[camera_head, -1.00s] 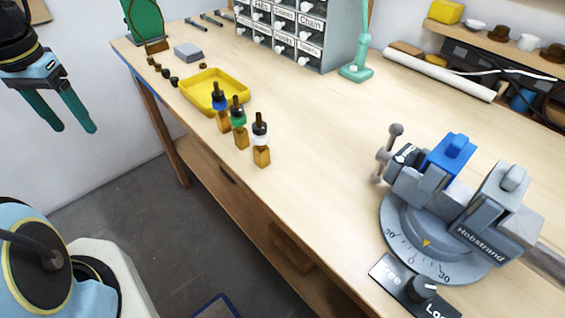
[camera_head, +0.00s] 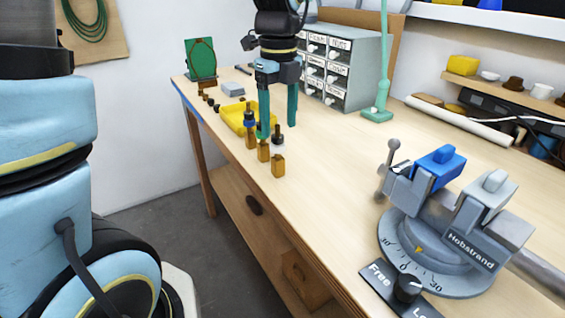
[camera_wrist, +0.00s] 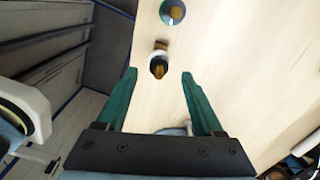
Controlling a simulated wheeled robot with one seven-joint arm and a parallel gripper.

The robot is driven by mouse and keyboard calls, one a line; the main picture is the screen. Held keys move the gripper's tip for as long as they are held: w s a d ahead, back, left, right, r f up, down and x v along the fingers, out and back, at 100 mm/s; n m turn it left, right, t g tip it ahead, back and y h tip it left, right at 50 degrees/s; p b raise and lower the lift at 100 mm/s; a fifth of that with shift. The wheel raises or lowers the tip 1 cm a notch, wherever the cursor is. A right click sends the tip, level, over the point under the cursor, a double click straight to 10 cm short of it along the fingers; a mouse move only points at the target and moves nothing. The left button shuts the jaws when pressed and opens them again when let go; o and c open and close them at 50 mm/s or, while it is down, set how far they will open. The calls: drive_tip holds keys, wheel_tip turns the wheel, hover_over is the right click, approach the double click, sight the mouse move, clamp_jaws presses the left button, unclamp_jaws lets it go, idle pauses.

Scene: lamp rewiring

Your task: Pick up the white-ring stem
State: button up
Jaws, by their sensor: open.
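The white-ring stem (camera_head: 277,138) has a black top and stands upright over its wooden block (camera_head: 278,166), the nearest in a row; its pale ring blends with the bench. In the wrist view the stem (camera_wrist: 158,66) shows from above, between and slightly beyond my fingertips.
The blue-ring stem (camera_head: 249,117) stands farther back by the yellow tray (camera_head: 233,119). A drawer cabinet (camera_head: 345,72) and a green lamp stand (camera_head: 377,114) are behind. A vise (camera_head: 435,220) occupies the right front. The bench between is clear.

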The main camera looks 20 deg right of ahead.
sight(278, 138)
wheel_tip(278, 138, down, 8)
drive_tip(key=shift+w+a+r+p, duration=0.15)
drive_tip(key=shift+r+p, duration=0.1)
drive_tip(key=shift+p, duration=0.8)
clamp_jaws()
